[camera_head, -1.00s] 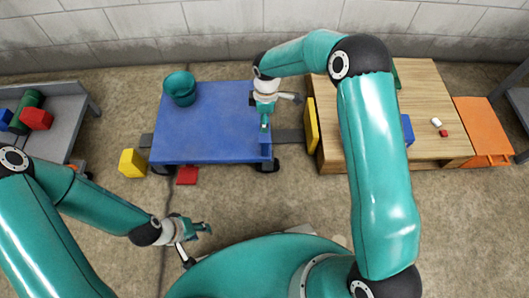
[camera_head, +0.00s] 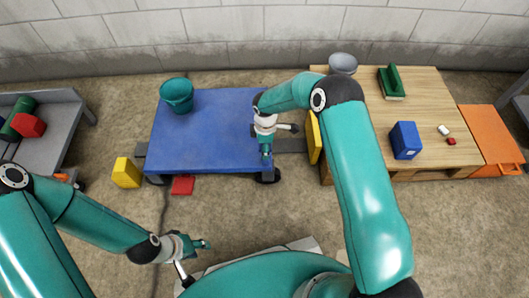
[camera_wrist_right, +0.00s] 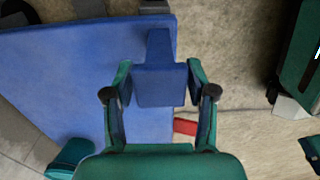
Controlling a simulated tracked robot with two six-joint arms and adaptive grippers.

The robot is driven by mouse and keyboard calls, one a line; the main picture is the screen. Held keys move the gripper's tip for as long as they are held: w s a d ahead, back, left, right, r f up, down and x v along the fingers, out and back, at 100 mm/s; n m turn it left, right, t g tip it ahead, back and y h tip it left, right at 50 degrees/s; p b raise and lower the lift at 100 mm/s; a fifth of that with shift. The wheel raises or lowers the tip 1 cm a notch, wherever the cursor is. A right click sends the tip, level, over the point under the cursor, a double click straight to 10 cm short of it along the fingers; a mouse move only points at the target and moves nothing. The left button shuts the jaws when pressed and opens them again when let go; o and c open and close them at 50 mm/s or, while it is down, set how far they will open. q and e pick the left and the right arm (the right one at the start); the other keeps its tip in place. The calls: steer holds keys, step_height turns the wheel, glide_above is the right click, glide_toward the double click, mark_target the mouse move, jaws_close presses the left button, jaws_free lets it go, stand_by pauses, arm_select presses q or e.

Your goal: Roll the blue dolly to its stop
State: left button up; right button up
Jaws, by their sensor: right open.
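The blue dolly (camera_head: 215,140) stands on the concrete floor, its flat deck carrying a teal bucket (camera_head: 177,95) at the back left. A yellow panel (camera_head: 314,138), perhaps the stop, stands beyond a gap at the wooden table's left side. My right gripper (camera_head: 267,154) is over the dolly's front right corner. In the right wrist view its open fingers (camera_wrist_right: 160,95) lie either side of a blue upright part (camera_wrist_right: 160,83) of the dolly; contact is unclear. My left gripper (camera_head: 204,245) hangs in front of the dolly, away from it.
A yellow block (camera_head: 127,173) and a red block (camera_head: 182,185) lie by the dolly's front left. The wooden table (camera_head: 430,110) holds a grey bowl (camera_head: 343,63), a green item (camera_head: 391,82) and a blue box (camera_head: 405,140). An orange crate (camera_head: 490,140) stands at right, a grey bench (camera_head: 55,145) at left.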

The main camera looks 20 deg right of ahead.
steer(key=shift+f, duration=1.2)
jaws_close()
